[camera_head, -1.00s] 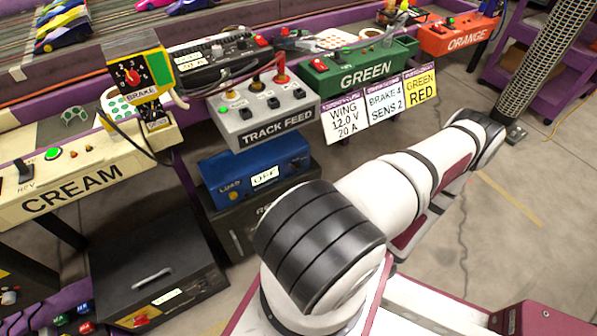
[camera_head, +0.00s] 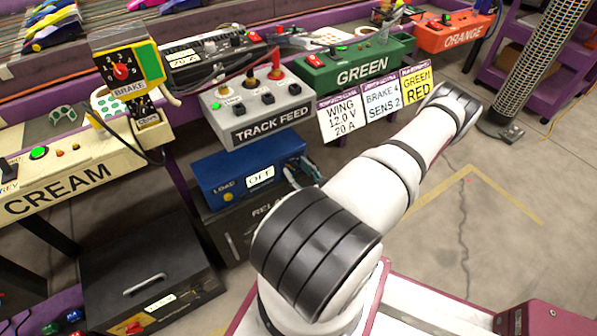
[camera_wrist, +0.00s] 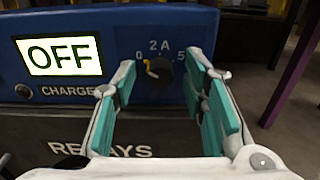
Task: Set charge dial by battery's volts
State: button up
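The blue charger box (camera_head: 235,180) sits under the track feed panel, and its display (camera_head: 260,178) reads OFF. In the wrist view the display (camera_wrist: 59,57) also reads OFF, above a partly hidden label beginning "CHARGE". A black dial (camera_wrist: 157,74) with a yellow pointer shows on the charger's face, with the marks 0, 2A and 5 around it. The pointer is to the left, near the 0 side. My gripper (camera_wrist: 160,70) is open, its teal-padded fingers on either side of the dial in view. I cannot tell whether they touch it. In the head view my gripper (camera_head: 303,172) is partly hidden at the charger's right end.
A card (camera_head: 341,121) reads WING 12.0 V 20 A; another card (camera_head: 381,102) reads BRAKE 4 SENS 2. A dark box (camera_head: 237,222) marked RELAYS is below the charger. The track feed panel (camera_head: 255,108) overhangs it. Open floor (camera_head: 500,180) is at right.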

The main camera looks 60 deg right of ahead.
grip_shut()
jog(key=shift+m, duration=0.5)
jog(key=m+p, duration=0.2)
jog(key=m, duration=0.1)
jog(key=shift+m, duration=0.4)
jog(key=m+p, duration=0.1)
jog(key=m, duration=0.4)
jog(key=shift+f+p, duration=0.1)
jog(key=shift+p, duration=0.25)
jog(key=m, duration=0.7)
jog(key=shift+f+m+p, duration=0.1)
jog(key=shift+m+p, duration=0.2)
jog(key=shift+m, duration=0.1)
jog(key=m, duration=0.6)
jog(key=shift+m, duration=0.3)
